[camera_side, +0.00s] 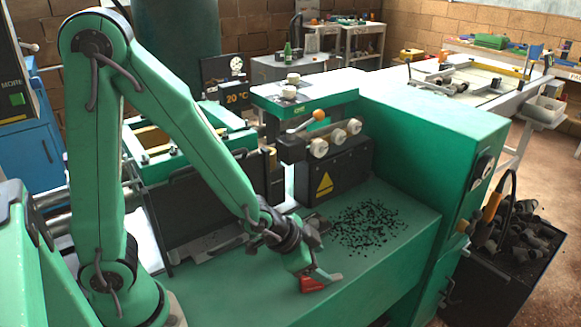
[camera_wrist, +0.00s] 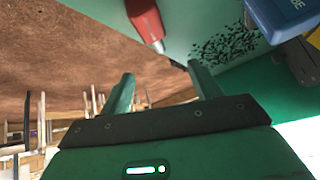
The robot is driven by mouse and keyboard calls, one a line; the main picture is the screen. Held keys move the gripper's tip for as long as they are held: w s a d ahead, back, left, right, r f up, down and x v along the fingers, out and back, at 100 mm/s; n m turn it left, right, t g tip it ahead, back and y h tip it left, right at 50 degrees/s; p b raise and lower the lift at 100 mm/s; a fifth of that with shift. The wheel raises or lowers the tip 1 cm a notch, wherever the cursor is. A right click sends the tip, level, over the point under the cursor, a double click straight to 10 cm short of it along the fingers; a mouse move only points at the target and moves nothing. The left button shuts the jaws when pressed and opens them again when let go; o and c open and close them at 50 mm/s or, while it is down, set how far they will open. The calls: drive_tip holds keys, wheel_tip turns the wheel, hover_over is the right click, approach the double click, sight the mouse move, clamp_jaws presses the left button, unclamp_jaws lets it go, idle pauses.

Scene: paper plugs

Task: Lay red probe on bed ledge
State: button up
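The red probe (camera_side: 314,284) lies on the green bed ledge (camera_side: 262,290) close to its front edge, with its pale tip pointing right in the side view. In the wrist view the red probe (camera_wrist: 145,18) shows beyond my fingertips, its metal tip towards me and its far end cut off by the frame. My gripper (camera_wrist: 160,76) is open, with a clear gap between its fingers and nothing between them. In the side view my gripper (camera_side: 303,268) is low over the ledge, right at the probe; whether it touches the probe cannot be told.
Dark chips (camera_side: 368,226) are scattered on the ledge to the right. Behind stands a black box with a yellow warning triangle (camera_side: 325,184). A tall green housing (camera_side: 430,150) bounds the ledge on the right. A blue object (camera_wrist: 285,14) sits at the wrist view's upper right.

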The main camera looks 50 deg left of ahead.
drive_tip(key=shift+r, duration=0.15)
wheel_tip(320, 180, up, 30)
drive_tip(key=g, duration=0.1)
drive_tip(key=shift+g+y, duration=0.3)
drive_tip(key=shift+g, duration=0.1)
idle(1.3)
drive_tip(key=shift+a+f, duration=0.15)
drive_tip(key=shift+f, duration=0.05)
idle(0.5)
